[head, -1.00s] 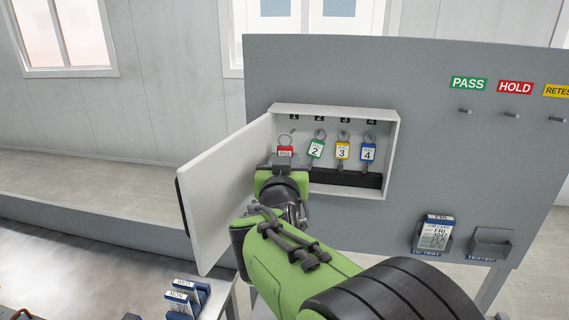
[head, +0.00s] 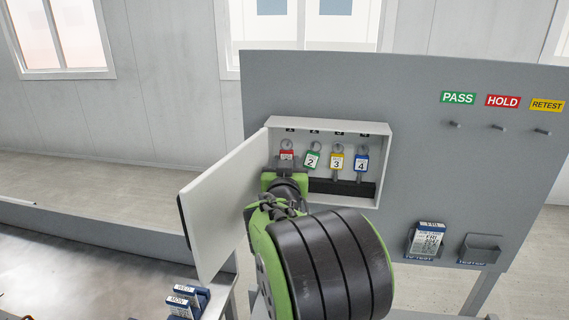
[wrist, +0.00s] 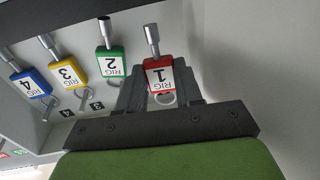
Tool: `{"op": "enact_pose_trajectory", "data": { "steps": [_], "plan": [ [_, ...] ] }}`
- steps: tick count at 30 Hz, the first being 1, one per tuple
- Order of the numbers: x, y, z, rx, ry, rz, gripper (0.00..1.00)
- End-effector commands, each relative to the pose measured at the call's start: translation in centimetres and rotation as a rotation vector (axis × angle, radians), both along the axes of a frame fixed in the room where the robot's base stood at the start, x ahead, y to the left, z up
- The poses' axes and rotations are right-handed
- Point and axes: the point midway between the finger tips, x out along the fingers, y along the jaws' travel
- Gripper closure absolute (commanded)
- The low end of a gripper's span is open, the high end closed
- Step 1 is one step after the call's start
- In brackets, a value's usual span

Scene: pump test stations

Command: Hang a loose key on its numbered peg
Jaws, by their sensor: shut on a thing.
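The red key tag marked 1 (head: 287,156) is at the left inside of the open key cabinet (head: 385,150), with its ring up near the first peg. My gripper (head: 286,165) is shut on this tag from below and in front. In the upside-down wrist view the red tag (wrist: 158,76) lies between the dark fingers (wrist: 160,88), with its ring (wrist: 166,99) beside them. I cannot tell whether the ring is around the peg. Green key 2 (head: 312,160), yellow key 3 (head: 336,162) and blue key 4 (head: 361,164) hang in a row to the right.
The cabinet door (head: 225,205) stands open at the left, close to my wrist. Label signs and bare pegs (head: 498,127) are at the panel's right. Card holders (head: 480,248) sit low on the panel, one with cards. Tagged blue items (head: 188,300) stand on the bench.

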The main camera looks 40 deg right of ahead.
Motion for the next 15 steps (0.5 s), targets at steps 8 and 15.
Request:
{"op": "enact_pose_trajectory", "data": {
  "steps": [8, 15],
  "plan": [
    [1.2, -1.5, 0.1, 0.002, 0.002, 0.000, 0.99],
    [2.0, -2.7, -0.9, 0.001, -0.001, -0.001, 0.99]
  ]
}}
